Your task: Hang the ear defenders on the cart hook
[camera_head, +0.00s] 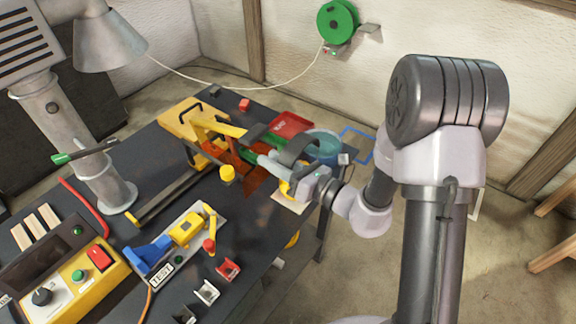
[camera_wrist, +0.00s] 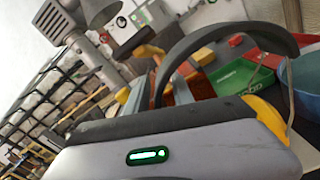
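The ear defenders have a dark curved headband (camera_head: 298,150) and a yellow cup (camera_head: 286,188) at the right edge of the dark workbench. In the wrist view the headband (camera_wrist: 222,34) arches beyond my gripper, with a yellow cup (camera_wrist: 265,116) at its right end. The other cup is not clearly visible. My gripper (camera_head: 298,183) is right beside the ear defenders, low over the bench edge. I cannot make out a cart hook for certain.
The workbench (camera_head: 130,238) carries a yellow-handled tool (camera_head: 212,122), a red bin (camera_head: 290,125), a test fixture (camera_head: 178,240) and a yellow control box (camera_head: 75,278). A blue tub (camera_head: 322,142) stands beyond my gripper. A green reel (camera_head: 338,20) hangs on the wall. Open floor lies to the right.

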